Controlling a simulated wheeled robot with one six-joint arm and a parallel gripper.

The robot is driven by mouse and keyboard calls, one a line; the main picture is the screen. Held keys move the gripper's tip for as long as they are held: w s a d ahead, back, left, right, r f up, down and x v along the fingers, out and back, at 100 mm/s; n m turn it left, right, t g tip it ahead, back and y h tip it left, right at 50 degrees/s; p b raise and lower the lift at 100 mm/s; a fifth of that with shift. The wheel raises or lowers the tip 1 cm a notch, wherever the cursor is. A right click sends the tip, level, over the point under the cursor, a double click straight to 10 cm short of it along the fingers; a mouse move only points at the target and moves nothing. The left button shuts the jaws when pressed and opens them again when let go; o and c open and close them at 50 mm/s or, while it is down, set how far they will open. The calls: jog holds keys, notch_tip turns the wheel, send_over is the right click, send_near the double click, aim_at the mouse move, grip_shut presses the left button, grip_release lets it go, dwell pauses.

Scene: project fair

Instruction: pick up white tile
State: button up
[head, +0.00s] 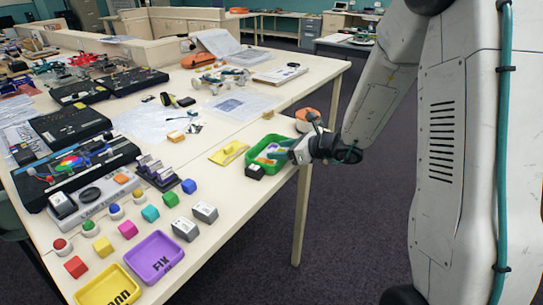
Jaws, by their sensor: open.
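My gripper (284,154) is at the right edge of the table, over the near right side of a green tray (253,156). It points left and its fingers are small and partly merged with the tray's contents, with no held object visible. The tray holds several small pieces, some pale or bluish, too small to tell apart. I cannot pick out a white tile with certainty; the gripper hides part of the tray.
Colored cubes, a purple tray (155,257) and a yellow tray (108,289) occupy the near end.

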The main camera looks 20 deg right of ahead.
jog(key=shift+x, duration=1.35)
jog(key=c, duration=1.1)
jog(key=shift+r, duration=0.1)
